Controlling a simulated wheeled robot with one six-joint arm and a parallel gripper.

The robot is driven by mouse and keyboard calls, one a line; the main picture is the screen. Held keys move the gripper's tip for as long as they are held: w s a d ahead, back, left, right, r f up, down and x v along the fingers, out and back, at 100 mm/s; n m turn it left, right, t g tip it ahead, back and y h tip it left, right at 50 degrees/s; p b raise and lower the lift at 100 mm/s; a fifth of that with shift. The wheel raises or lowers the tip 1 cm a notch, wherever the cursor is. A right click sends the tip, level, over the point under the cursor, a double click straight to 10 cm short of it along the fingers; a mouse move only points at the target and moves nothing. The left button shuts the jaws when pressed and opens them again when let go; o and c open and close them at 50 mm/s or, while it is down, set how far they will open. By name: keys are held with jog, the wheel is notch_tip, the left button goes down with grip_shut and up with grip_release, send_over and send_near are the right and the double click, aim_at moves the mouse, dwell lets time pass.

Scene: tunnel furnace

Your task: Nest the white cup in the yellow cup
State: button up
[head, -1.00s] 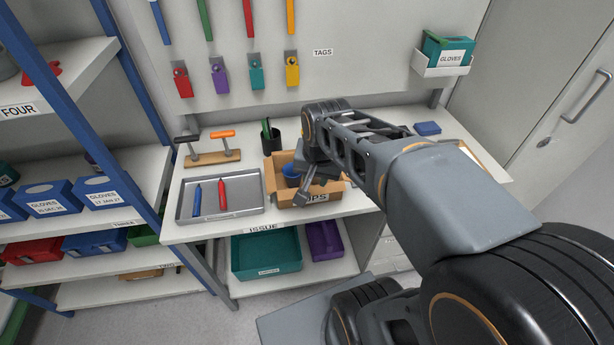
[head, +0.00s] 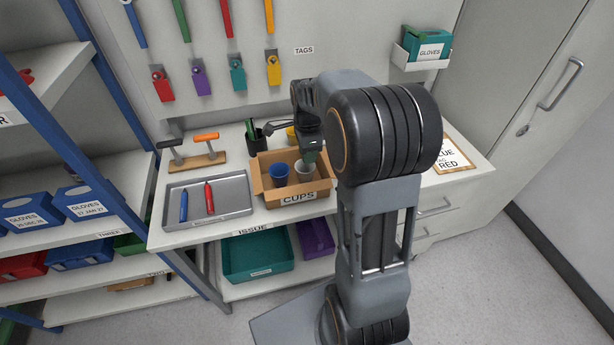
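The white cup (head: 303,172) stands in the right part of a cardboard box labelled CUPS (head: 298,198), beside a blue cup (head: 279,174). A yellow thing (head: 291,134), probably the yellow cup, shows behind the box, mostly hidden by my arm. My gripper (head: 310,156) points down over the box, right at the white cup's rim. Its fingers are small and dark, partly hidden by my arm, so I cannot tell whether they are open or touch the cup.
A grey tray (head: 232,201) with a blue and a red marker lies left of the box. A wooden block with two handled tools (head: 205,160) and a black pen holder (head: 257,138) stand behind. A clipboard (head: 453,154) lies at the bench's right end.

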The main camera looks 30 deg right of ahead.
jog(key=b, duration=0.5)
send_over(308, 171)
jog(key=s+a, duration=0.2)
jog(key=s, duration=0.2)
notch_tip(308, 171, down, 8)
jog(key=shift+s+a+r, duration=0.15)
jog(key=shift+r, duration=0.05)
jog(key=c, duration=0.4)
jog(key=shift+r, duration=0.1)
jog(key=shift+c, duration=0.2)
notch_tip(308, 171, up, 14)
jog(key=p, duration=1.1)
jog(key=shift+r, duration=0.1)
grip_shut()
